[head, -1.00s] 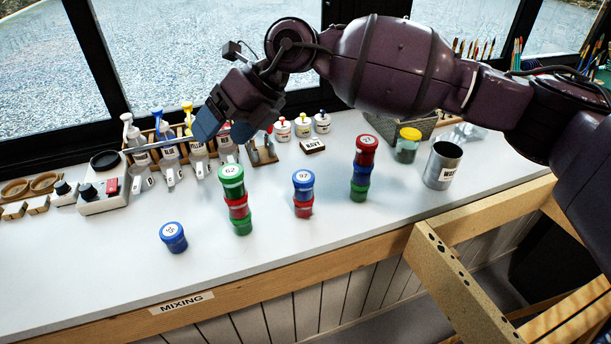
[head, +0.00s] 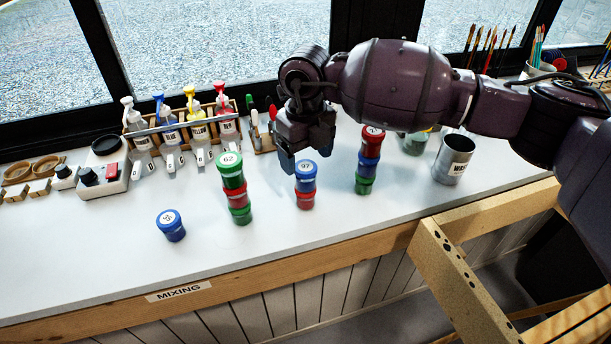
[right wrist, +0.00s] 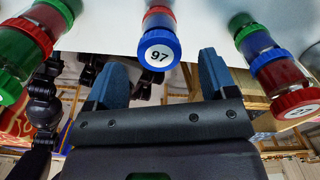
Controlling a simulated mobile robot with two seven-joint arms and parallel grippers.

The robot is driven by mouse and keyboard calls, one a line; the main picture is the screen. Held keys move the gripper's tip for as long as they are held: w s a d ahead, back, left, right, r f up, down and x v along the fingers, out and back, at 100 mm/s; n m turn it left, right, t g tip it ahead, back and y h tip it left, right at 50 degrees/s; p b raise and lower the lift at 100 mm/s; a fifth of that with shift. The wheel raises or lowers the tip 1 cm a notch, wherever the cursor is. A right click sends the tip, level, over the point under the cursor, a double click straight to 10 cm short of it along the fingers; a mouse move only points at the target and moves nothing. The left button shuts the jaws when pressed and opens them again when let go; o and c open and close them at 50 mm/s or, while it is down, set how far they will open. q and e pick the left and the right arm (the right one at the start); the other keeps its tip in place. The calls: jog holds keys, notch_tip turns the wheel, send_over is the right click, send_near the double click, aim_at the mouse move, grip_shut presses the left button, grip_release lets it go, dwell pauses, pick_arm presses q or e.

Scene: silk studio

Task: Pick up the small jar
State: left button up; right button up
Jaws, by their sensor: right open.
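Several small lidded jars stand on the white counter. A single blue-lidded jar (head: 171,227) stands alone at the front left. A blue-lidded jar labelled 97 (head: 305,176) sits on a red jar (head: 305,200). A green-lidded jar labelled 62 (head: 231,167) tops a stack at left, and a red-lidded jar (head: 372,139) tops a stack at right. My right gripper (head: 306,154) is open and empty, just above and behind the 97 jar. In the right wrist view the 97 lid (right wrist: 158,52) shows between the spread fingers (right wrist: 160,78). My left gripper is out of view.
Pump bottles (head: 200,135) stand in a wooden rack behind. A metal can (head: 453,160) stands at right, with brushes (head: 485,45) beyond. A scale (head: 105,170) is at left. The front of the white counter (head: 100,255) is mostly clear.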

aim_at(306, 166)
jog(key=shift+f+b, duration=0.45)
jog(key=shift+f, duration=2.6)
jog(key=shift+r, duration=0.1)
jog(key=c, duration=1)
